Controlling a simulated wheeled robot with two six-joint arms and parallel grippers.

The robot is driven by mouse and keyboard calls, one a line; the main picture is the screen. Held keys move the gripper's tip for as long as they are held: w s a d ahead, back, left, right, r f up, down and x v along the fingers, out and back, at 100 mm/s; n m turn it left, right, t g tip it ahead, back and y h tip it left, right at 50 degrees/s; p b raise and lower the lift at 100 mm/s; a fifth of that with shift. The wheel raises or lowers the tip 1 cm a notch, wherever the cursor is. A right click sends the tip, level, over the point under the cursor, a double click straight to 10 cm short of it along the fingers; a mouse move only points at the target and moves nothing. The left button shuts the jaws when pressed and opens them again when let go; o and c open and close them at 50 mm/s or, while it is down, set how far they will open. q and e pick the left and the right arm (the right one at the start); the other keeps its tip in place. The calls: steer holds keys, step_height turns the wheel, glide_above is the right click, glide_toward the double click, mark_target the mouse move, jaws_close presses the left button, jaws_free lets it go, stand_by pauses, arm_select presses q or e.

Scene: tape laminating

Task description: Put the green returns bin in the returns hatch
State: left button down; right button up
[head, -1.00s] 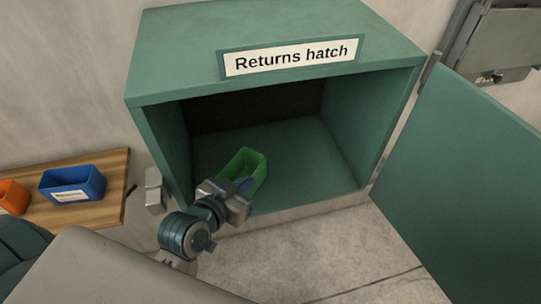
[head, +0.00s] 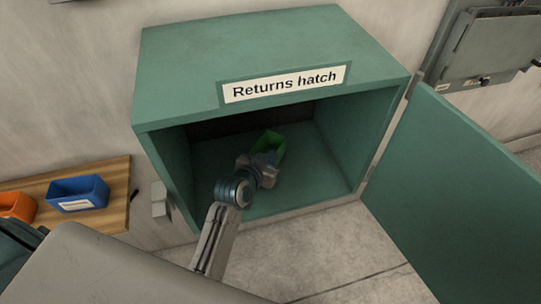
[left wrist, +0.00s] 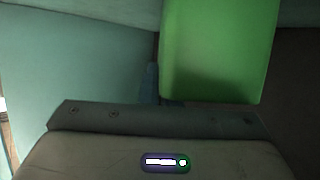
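The green returns bin (head: 271,142) is inside the open returns hatch (head: 250,50), a teal box with a "Returns hatch" sign. My left gripper (head: 264,160) reaches in through the front opening and is shut on the near side of the bin. The gripper hides the bin's near part, and I cannot tell whether its base touches the hatch floor. In the left wrist view the bin (left wrist: 218,50) fills the upper right, just beyond the gripper body. My right gripper is not in view.
The hatch door (head: 450,185) stands wide open on the right. A wooden shelf (head: 112,178) at the left carries a blue bin (head: 78,194) and an orange bin (head: 15,206). A grey wall box (head: 490,45) is at the upper right. The hatch floor around the green bin is clear.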

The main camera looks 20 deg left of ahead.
arm_select(q)
steer(key=shift+f, duration=0.2)
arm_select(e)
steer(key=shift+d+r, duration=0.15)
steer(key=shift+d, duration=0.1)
arm_select(q)
steer(key=c, duration=1.6)
jaws_free()
steer(key=shift+f, duration=0.1)
steer(key=shift+c, duration=0.2)
steer(key=shift+s, duration=0.15)
steer(key=b+v, duration=0.3)
steer(key=v, duration=0.9)
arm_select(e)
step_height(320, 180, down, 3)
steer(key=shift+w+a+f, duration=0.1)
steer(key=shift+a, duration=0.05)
